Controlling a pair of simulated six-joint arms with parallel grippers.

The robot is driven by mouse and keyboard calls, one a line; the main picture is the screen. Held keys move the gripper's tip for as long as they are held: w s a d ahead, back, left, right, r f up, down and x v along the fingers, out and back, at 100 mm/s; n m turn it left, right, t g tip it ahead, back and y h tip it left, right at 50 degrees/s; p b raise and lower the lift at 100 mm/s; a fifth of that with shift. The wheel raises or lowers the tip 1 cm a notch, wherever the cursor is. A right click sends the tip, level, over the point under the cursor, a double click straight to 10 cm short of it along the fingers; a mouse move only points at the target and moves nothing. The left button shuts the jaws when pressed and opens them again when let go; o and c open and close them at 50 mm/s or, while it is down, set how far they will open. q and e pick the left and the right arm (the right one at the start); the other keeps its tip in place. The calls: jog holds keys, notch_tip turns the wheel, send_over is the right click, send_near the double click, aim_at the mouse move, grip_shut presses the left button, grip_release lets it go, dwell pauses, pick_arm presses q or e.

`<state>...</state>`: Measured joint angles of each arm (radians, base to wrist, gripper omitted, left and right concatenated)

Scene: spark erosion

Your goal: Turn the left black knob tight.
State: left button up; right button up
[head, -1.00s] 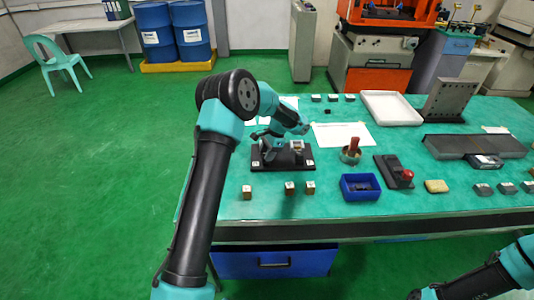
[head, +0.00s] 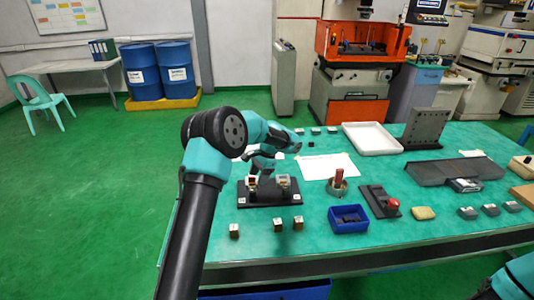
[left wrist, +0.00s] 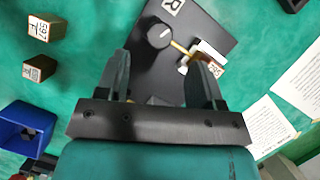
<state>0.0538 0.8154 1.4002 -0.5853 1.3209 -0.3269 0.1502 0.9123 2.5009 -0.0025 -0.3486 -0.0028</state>
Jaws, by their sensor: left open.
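In the left wrist view a round black knob with a grey face (left wrist: 159,36) and a brass rod (left wrist: 182,49) sits on the plate near a label marked R (left wrist: 172,5). I cannot make out the left knob. My left gripper (head: 262,163) is above the plate, pointing down. In the wrist view its fingers (left wrist: 160,65) are apart and empty, with the visible knob just beyond them. My right gripper is out of view.
Several small labelled blocks (head: 278,225) stand in front of the plate. A blue bin (head: 348,220), a round holder with a red-brown handle (head: 338,186) and a black base with a red button (head: 392,205) are to the right. White papers (head: 327,167) lie behind.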

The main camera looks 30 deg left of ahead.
pick_arm(q)
jog(key=v, duration=1)
jog(key=shift+r, duration=0.4)
jog(key=shift+w, duration=0.15)
